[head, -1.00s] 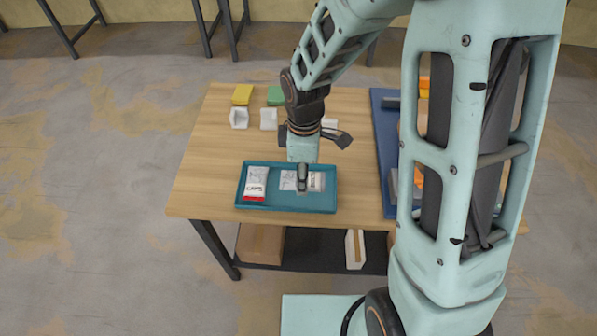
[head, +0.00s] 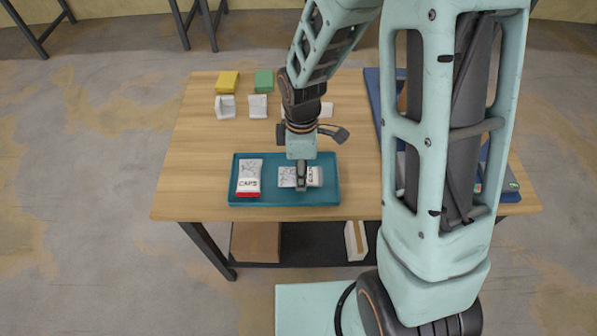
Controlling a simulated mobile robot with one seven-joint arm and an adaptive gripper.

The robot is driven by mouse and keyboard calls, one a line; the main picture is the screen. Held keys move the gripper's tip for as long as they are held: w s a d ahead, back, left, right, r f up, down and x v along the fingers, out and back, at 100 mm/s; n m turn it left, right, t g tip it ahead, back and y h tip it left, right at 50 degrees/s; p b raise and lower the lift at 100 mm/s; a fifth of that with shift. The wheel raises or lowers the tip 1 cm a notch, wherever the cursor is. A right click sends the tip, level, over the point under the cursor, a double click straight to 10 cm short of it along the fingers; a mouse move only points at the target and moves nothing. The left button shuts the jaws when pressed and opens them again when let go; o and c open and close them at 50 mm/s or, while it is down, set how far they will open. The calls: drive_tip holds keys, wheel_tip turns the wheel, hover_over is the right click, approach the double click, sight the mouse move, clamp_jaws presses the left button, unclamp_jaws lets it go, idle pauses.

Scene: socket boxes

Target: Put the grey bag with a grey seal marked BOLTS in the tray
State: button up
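The teal tray (head: 262,202) lies near the front edge of the wooden table. A white-grey bag (head: 287,175) lies sideways at the right half of the tray, with a grey band at its right end. Its print is too small to read. My gripper (head: 301,184) points down over the middle of this bag and hides part of it. Its fingers show edge-on, so I cannot tell whether they grip the bag. Another white bag (head: 248,175), with a red seal and print that looks like CAPS, lies at the tray's left.
A yellow box (head: 228,81), a green box (head: 264,80) and several white pieces (head: 258,105) stand at the back of the table. A blue board (head: 372,85) at the right is largely hidden by my arm. The table's left side is clear.

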drive_tip(key=shift+d, duration=0.1)
drive_tip(key=shift+f, duration=0.15)
drive_tip(key=o, duration=1.2)
drive_tip(key=shift+o, duration=0.2)
wheel_tip(320, 180, up, 12)
drive_tip(key=p, duration=0.1)
drive_tip(key=shift+r, duration=0.25)
